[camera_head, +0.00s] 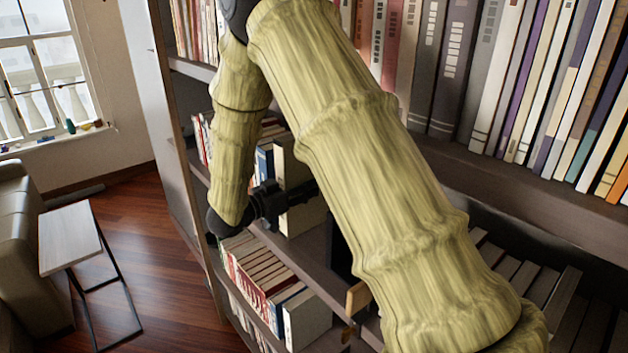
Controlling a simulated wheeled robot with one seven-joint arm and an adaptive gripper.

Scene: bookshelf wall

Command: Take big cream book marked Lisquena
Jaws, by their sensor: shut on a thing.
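A big cream book (288,165) stands upright on a middle shelf, partly behind my arm. No lettering can be read on it from here, so I cannot confirm the name Lisquena. My gripper (306,192) reaches across the cream book from the left and is shut on it. The fingertips and the right part of the book are partly hidden by my arm.
Blue and white books (264,165) stand just left of the cream book. The shelf below (322,337) holds a row of books (262,270). A tall row fills the upper right shelf (530,190). A small side table (68,236) and open floor lie left.

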